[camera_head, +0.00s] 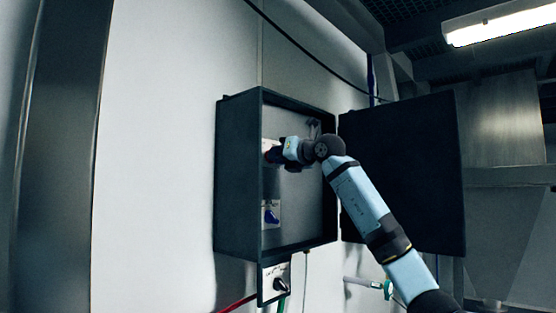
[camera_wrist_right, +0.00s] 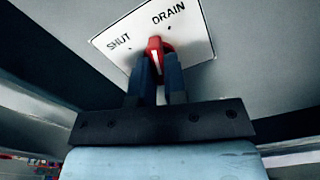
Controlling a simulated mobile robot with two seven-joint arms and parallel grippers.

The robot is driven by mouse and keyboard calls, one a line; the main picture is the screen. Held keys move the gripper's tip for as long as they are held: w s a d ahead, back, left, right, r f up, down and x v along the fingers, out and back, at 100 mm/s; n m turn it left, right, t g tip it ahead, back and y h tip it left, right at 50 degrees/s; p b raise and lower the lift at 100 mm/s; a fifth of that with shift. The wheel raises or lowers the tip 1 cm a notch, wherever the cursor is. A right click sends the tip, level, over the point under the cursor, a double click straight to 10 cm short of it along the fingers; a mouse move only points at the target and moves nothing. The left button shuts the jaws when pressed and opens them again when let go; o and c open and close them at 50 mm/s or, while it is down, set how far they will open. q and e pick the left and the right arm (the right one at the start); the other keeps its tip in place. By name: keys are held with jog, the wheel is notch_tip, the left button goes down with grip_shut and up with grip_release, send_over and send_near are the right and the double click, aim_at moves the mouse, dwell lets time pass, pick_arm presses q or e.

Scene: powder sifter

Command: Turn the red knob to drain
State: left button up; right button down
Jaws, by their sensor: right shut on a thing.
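The red knob (camera_wrist_right: 155,48) sits on a white plate (camera_wrist_right: 193,38) marked SHUT on the left and DRAIN on the right, in the right wrist view. The white line on the knob points up, between the two labels, nearer DRAIN. My right gripper (camera_wrist_right: 158,68) is shut on the knob, one dark finger on each side. In the head view the right gripper (camera_head: 272,153) reaches into the open dark box (camera_head: 237,175) at its upper left plate; the knob is mostly hidden there. My left gripper is not in view.
Below the gripper, a blue knob (camera_head: 270,215) sits on a second plate in the box. The box door (camera_head: 405,170) stands open at right, behind my right arm. A black knob (camera_head: 281,284) on a plate is under the box, with red and green hoses nearby.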

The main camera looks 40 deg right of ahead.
jog(key=m, duration=0.5)
jog(key=shift+r+b, duration=0.15)
jog(key=shift+b, duration=0.15)
jog(key=shift+s, duration=0.1)
dwell(0.3)
jog(key=c, duration=1.2)
grip_release()
jog(key=shift+o, duration=0.2)
jog(key=s+d+b, duration=0.1)
jog(key=s+b, duration=0.3)
jog(key=s, duration=0.9)
jog(key=shift+s, duration=0.3)
jog(key=shift+d, duration=0.1)
